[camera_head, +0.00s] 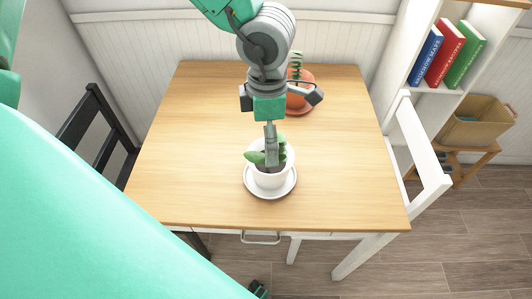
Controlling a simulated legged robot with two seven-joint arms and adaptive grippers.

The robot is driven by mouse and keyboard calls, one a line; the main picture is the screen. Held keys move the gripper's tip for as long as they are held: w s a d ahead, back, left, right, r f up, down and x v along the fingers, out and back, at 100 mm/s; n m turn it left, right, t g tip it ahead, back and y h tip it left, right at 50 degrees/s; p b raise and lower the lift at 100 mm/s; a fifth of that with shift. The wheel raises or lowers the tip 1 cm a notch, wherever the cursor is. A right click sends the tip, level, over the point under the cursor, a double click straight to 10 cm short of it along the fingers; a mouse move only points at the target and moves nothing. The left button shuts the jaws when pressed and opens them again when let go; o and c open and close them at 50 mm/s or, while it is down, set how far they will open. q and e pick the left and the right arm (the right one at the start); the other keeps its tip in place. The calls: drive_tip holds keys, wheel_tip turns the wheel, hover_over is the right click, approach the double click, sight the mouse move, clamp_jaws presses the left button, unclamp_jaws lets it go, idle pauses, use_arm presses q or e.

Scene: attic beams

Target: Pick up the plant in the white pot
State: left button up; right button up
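The plant (255,157) with broad green leaves stands in a white pot (271,180) on a white saucer (287,189), near the front middle of the table. My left gripper (271,160) points down from above, its finger end over the pot among the leaves. The fingers line up in this view, so their opening and any contact with the pot or plant are hidden. The pot appears upright on its saucer.
The wooden table (190,150) has clear room on both sides. An orange pot (303,101) with a spiky plant stands behind my gripper, partly hidden. A black chair (90,130) is left, a white chair (418,150) right. A bookshelf (430,88) and a box (478,122) stand beyond.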

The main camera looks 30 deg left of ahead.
use_arm(q)
wheel_tip(320, 180, down, 3)
drive_tip(key=shift+w+d+r, duration=0.1)
drive_tip(key=shift+d+r, duration=0.05)
drive_tip(key=shift+r, duration=0.05)
drive_tip(key=shift+d+f, duration=0.15)
drive_tip(key=shift+d, duration=0.3)
drive_tip(key=c, duration=1.1)
drive_tip(key=shift+a, duration=0.2)
drive_tip(key=c, duration=0.4)
drive_tip(key=shift+a, duration=0.25)
drive_tip(key=shift+c, duration=0.2)
